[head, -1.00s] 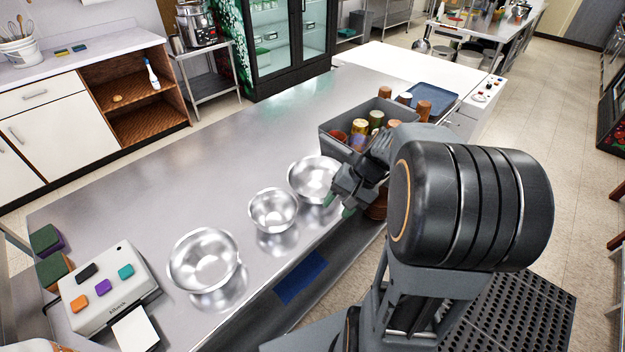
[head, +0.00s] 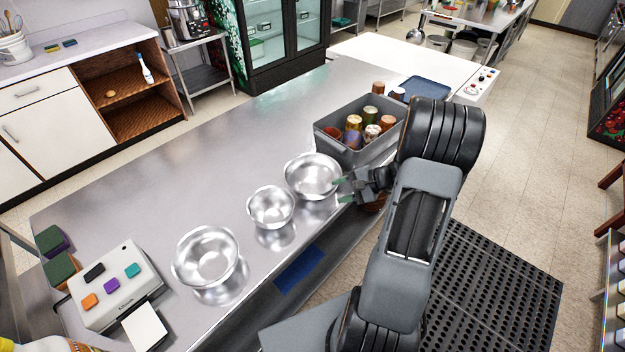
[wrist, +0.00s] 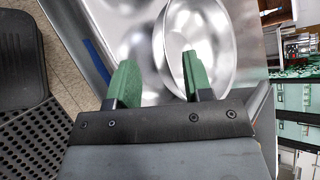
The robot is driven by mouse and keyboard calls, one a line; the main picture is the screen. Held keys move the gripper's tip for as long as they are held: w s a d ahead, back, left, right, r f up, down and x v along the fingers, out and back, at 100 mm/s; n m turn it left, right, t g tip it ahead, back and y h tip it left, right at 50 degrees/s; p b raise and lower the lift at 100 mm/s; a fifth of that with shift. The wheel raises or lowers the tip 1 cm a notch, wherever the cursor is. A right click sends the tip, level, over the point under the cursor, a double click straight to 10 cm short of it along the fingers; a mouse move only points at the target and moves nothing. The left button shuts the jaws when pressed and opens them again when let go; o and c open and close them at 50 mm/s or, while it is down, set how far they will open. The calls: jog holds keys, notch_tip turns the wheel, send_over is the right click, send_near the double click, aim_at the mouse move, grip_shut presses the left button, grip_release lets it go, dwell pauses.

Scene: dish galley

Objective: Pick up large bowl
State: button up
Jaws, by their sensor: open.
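Three shiny metal bowls stand in a row on the steel counter (head: 150,190). The far bowl (head: 313,172) looks the largest for its distance; the middle bowl (head: 270,206) is smaller, and the near bowl (head: 205,256) is at left. My gripper (head: 343,190) is open and empty at the far bowl's right side, its green fingertips pointing left. In the wrist view, the bowl (wrist: 210,50) lies ahead of my gripper (wrist: 156,75). One finger appears over the bowl's inside and the other outside its near rim. I cannot tell whether they touch it.
A grey bin (head: 350,155) of cups and cans stands just behind the far bowl. A scale-like device (head: 118,285) with coloured buttons and sponges (head: 59,268) are at left.

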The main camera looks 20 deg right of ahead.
aim_at(317, 196)
jog(key=x, duration=0.1)
jog(key=p+x, duration=0.1)
jog(key=x, duration=0.3)
jog(key=shift+s+a+r+p, duration=0.1)
jog(key=shift+a+r+p, duration=0.2)
jog(key=shift+p, duration=0.1)
jog(key=shift+a+f, duration=0.25)
jog(key=shift+f, duration=0.05)
jog(key=shift+c, duration=0.3)
